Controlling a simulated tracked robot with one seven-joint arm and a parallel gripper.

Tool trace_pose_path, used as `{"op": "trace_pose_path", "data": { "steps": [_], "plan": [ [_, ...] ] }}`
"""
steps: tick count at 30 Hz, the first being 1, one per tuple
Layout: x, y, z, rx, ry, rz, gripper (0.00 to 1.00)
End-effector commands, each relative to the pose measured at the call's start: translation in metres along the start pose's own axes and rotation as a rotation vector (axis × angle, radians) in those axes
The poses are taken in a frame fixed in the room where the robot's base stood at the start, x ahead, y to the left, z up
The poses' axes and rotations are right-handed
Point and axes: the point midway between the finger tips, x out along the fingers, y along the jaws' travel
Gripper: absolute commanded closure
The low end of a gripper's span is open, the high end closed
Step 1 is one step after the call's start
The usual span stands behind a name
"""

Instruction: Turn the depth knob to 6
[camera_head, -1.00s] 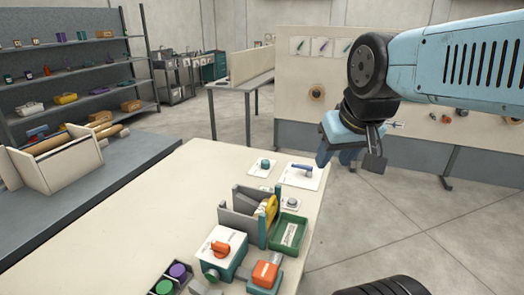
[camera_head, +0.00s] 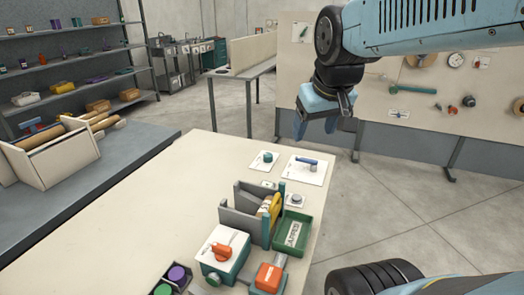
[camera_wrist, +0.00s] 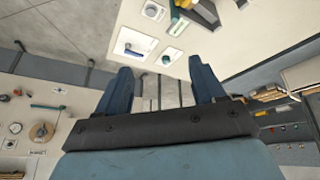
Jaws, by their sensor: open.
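A white-topped teal box with an orange knob (camera_head: 221,252) stands near the front of the cream table. A small teal knob (camera_head: 267,157) sits on a white plate at the table's far end, beside a plate with a blue lever (camera_head: 307,161). A grey round knob (camera_head: 295,199) is nearer. I cannot read labels to tell which is the depth knob. My gripper (camera_head: 318,130) is open and empty, raised beyond the table's far right corner. In the wrist view, the blue lever (camera_wrist: 134,49) and teal knob (camera_wrist: 171,55) appear beyond the open fingers (camera_wrist: 160,68).
A grey holder with a yellow part (camera_head: 270,207) and a green tray (camera_head: 291,232) stand near the table's right edge. An orange-topped device (camera_head: 268,278) and green and purple round pieces (camera_head: 177,274) are in front. The table's left part is clear.

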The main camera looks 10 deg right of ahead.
Motion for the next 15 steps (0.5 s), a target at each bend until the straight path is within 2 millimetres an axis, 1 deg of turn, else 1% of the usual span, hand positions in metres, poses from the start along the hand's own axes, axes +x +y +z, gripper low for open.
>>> {"op": "trace_pose_path", "data": {
  "steps": [1,3,8,9,14,15],
  "plan": [
    [0.009,0.001,-0.014,-0.025,-0.017,0.004,0.31],
    [0.019,0.001,-0.033,-0.065,-0.031,0.007,0.31],
    [0.047,0.003,-0.072,-0.156,-0.063,0.002,0.31],
    [0.055,0.003,-0.082,-0.179,-0.070,-0.002,0.31],
    [0.091,0.007,-0.118,-0.263,-0.095,-0.027,0.31],
    [0.101,0.008,-0.126,-0.281,-0.102,-0.036,0.31]
  ]
}}
